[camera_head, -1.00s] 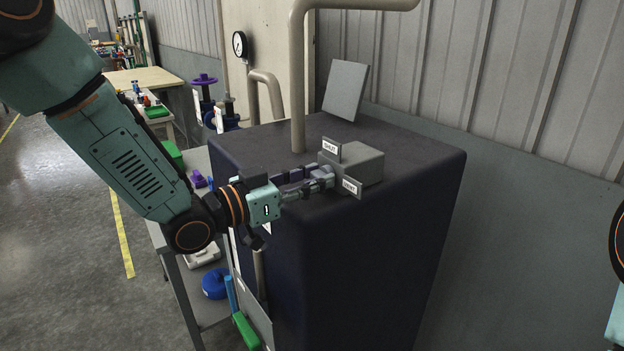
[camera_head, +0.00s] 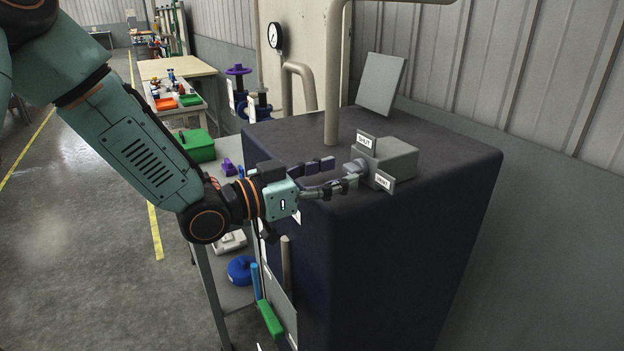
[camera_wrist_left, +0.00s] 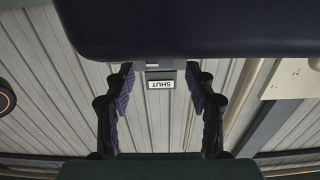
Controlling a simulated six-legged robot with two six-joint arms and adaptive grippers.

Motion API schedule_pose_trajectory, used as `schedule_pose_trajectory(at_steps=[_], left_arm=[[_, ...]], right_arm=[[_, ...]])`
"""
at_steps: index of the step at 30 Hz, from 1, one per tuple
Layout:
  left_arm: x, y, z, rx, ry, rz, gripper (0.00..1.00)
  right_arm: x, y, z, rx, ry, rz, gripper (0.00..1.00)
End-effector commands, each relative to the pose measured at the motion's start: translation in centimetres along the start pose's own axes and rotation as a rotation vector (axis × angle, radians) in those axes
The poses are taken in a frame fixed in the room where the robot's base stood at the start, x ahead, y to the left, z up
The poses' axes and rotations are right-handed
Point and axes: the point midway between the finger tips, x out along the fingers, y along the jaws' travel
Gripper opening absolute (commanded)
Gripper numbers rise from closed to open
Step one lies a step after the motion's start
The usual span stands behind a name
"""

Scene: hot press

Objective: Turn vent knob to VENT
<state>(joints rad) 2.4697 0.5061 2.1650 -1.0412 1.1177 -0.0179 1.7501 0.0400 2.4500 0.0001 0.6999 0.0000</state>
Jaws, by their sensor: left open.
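The vent valve is a grey box (camera_head: 398,158) on top of the dark press cabinet. A SHUT label plate (camera_head: 366,142) stands at its back left and a VENT label plate (camera_head: 384,181) at its front. A grey round knob (camera_head: 356,168) shows on its left side; I cannot tell which label it points at. My left gripper (camera_head: 346,172) is open, its fingers pointing right at the knob, apparently empty. In the left wrist view the SHUT plate (camera_wrist_left: 160,85) appears upside down between the spread fingers (camera_wrist_left: 162,78). My right gripper is out of view.
The dark cabinet (camera_head: 400,260) has a beige pipe (camera_head: 332,90) rising behind the fingers and a tilted grey panel (camera_head: 381,84) at the back. A side table left of it holds a green box (camera_head: 196,145) and a blue round object (camera_head: 241,269).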

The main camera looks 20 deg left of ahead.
Motion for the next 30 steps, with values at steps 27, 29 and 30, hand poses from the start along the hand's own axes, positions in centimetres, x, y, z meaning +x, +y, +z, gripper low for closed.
schedule_pose_trajectory(at_steps=[27, 29, 30], left_arm=[[-5.0, 0.0, 0.0, 0.001, 0.000, 0.001, 0.55], [-5.0, 0.0, 0.0, 0.001, 0.000, 0.001, 0.55], [-5.0, 0.0, 0.0, 0.001, 0.000, 0.001, 0.55]], right_arm=[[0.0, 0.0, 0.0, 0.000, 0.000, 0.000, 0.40], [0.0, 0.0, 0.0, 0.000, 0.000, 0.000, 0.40], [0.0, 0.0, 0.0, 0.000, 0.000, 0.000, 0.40]])
